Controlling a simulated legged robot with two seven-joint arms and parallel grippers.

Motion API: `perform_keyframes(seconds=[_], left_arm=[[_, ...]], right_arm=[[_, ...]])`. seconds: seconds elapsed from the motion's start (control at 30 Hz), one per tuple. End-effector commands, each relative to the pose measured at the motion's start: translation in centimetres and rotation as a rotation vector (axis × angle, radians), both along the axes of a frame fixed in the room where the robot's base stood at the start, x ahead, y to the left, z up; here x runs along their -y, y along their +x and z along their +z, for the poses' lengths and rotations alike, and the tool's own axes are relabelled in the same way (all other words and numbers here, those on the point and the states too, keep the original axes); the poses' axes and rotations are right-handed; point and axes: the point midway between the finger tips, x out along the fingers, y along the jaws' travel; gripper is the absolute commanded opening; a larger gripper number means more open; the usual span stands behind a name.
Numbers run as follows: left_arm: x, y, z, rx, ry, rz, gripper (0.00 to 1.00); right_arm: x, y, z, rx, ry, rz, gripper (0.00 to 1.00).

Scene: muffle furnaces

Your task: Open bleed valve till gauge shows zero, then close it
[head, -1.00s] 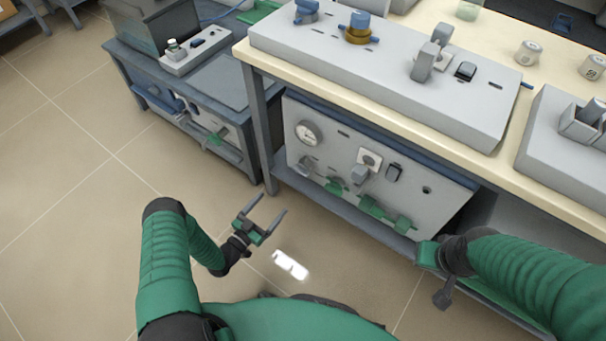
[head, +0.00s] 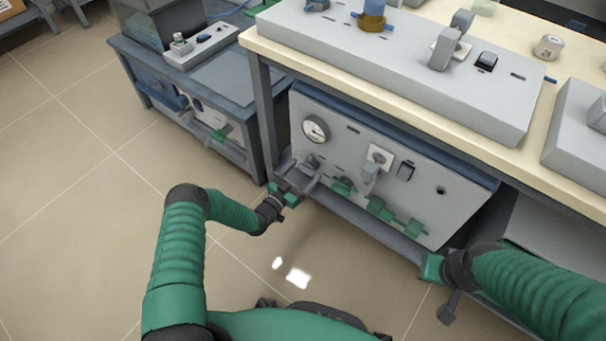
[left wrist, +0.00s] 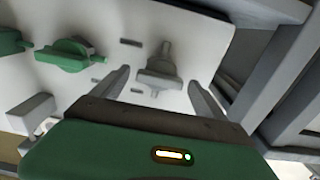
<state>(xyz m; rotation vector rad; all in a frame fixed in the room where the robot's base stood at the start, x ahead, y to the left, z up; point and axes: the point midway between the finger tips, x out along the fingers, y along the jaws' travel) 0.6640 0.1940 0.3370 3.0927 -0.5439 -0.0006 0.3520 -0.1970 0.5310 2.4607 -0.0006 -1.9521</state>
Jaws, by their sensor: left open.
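The round white gauge (head: 316,128) is on the light grey panel under the bench; its reading is too small to tell. A grey valve handle (head: 311,160) sits just below it, partly hidden by my left gripper (head: 302,174). That gripper is open, with its fingers toward this handle. In the left wrist view the grey valve (left wrist: 161,68) stands between and beyond the open fingers (left wrist: 158,82), apparently not gripped. Green valve handles (head: 380,208) line the panel's lower part. My right gripper (head: 432,268) is at the panel's lower right; its fingers cannot be made out.
The table leg (head: 266,125) stands close left of my left gripper. The bench top (head: 530,163) overhangs the panel. Floor (head: 85,220) at left is clear.

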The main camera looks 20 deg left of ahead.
Motion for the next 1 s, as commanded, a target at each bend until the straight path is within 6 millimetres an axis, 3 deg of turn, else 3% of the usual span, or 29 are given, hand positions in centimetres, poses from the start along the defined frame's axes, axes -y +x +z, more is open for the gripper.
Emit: perform_keyframes(seconds=[0.07, 0.53, 1.0], left_arm=[[-0.01, -0.02, 0.01, 0.000, 0.000, 0.000, 0.84], [-0.04, -0.07, -0.05, -0.001, 0.000, 0.000, 0.22], [0.00, -0.08, 0.04, 0.037, 0.104, -0.001, 0.21]], right_arm=[[0.00, 0.00, 0.03, 0.000, 0.000, 0.000, 0.00], [0.00, 0.00, 0.03, 0.000, 0.000, 0.000, 0.00], [0.00, 0.00, 0.51, 0.000, 0.000, 0.000, 0.00]])
